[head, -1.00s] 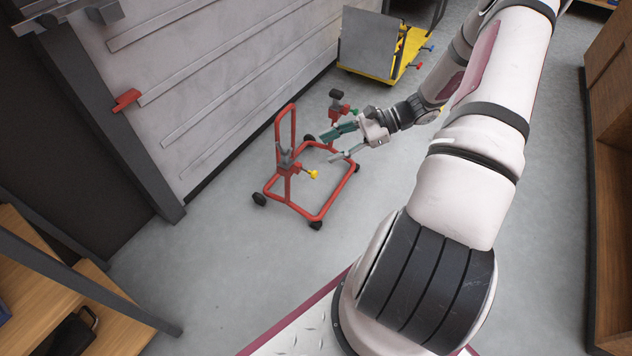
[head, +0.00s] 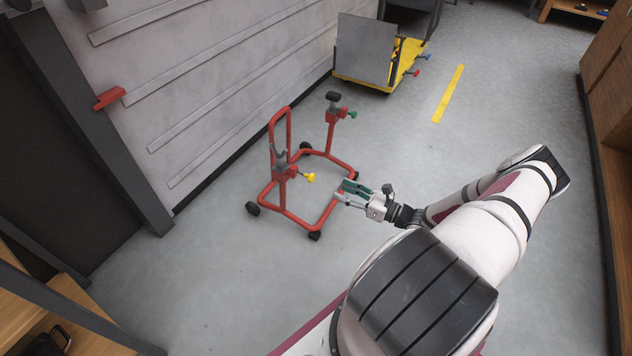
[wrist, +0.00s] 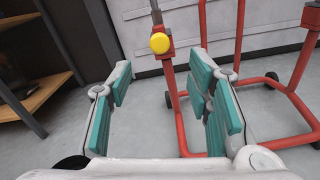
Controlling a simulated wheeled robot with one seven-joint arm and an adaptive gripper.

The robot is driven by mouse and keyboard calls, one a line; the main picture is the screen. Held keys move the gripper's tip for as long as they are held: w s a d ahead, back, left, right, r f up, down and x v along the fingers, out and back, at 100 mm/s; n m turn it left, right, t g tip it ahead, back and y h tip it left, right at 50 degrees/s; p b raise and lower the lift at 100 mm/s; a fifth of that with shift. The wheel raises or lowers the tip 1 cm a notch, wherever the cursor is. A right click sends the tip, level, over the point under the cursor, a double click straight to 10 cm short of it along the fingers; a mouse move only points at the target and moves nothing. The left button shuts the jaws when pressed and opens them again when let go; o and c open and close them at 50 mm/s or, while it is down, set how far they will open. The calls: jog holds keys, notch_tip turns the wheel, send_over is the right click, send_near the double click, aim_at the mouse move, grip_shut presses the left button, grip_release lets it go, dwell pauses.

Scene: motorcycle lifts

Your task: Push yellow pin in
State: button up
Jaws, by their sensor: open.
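The yellow pin (head: 309,178) sticks out from the near post of a red wheeled stand (head: 276,219), pointing right in the head view. In the wrist view its round yellow knob (wrist: 159,43) faces me, above and between the fingers. My gripper (head: 347,192) is open and empty, with teal pads. It is to the right of the pin and apart from it, near the stand's right side. In the wrist view my gripper (wrist: 160,95) spreads wide below the knob. The red stand (wrist: 174,95) shows behind the fingers.
A green knob (head: 352,114) is on the stand's far post. A yellow cart (head: 400,65) with a grey panel stands farther back. A grey wall (head: 215,75) runs behind the stand. Wooden shelves (wrist: 30,85) are at the left.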

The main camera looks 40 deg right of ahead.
aim_at(314, 178)
jog(key=b+x, duration=0.2)
jog(key=x, duration=0.8)
jog(key=shift+w+a+b, duration=0.15)
jog(key=shift+w+b, duration=0.2)
jog(key=shift+b, duration=0.05)
jog(key=shift+c, duration=0.2)
